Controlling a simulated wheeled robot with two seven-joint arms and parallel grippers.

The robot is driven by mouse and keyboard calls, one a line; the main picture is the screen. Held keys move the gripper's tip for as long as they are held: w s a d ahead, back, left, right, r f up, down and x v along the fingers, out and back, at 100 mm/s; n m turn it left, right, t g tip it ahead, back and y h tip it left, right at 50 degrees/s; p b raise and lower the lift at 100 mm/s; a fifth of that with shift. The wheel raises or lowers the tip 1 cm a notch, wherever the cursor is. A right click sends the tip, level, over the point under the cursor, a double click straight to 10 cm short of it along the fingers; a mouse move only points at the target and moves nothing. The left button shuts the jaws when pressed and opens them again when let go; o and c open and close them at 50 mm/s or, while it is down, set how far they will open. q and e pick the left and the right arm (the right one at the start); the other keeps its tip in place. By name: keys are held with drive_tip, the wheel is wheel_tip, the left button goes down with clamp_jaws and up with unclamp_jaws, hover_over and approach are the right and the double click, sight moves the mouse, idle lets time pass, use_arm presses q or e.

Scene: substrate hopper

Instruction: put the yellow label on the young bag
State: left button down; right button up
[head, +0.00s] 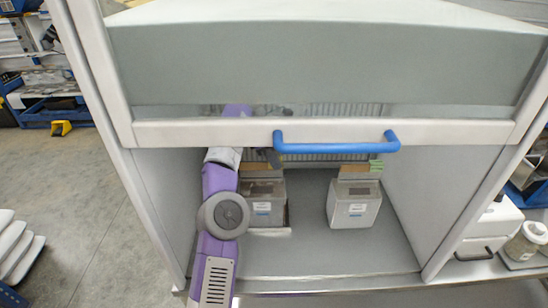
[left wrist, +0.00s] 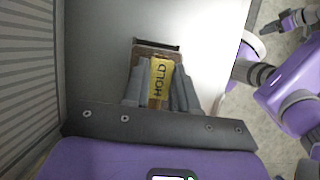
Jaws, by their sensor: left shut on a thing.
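The yellow label (left wrist: 161,79) reads "HOLD" and is pinched between the grey fingers of my left gripper (left wrist: 160,88). A bag with a brown top (left wrist: 142,52) lies right behind it in the left wrist view; I cannot tell whether the label touches it. In the head view my left gripper (head: 270,158) is at the top of the left grey bag (head: 264,210), partly behind the blue handle. A second grey bag (head: 354,208) stands upright to the right. The printing on both bags is too small to read. My right gripper (left wrist: 275,24) shows small and unclear in the left wrist view.
A green item (head: 376,165) sits at the right bag's top. The hood floor (head: 310,250) is clear in front and between the bags.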

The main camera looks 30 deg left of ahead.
use_arm(q)
drive_tip(key=shift+c, duration=1.2)
unclamp_jaws()
drive_tip(key=shift+r, duration=0.1)
wheel_tip(320, 180, up, 7)
drive_tip(key=p, duration=0.7)
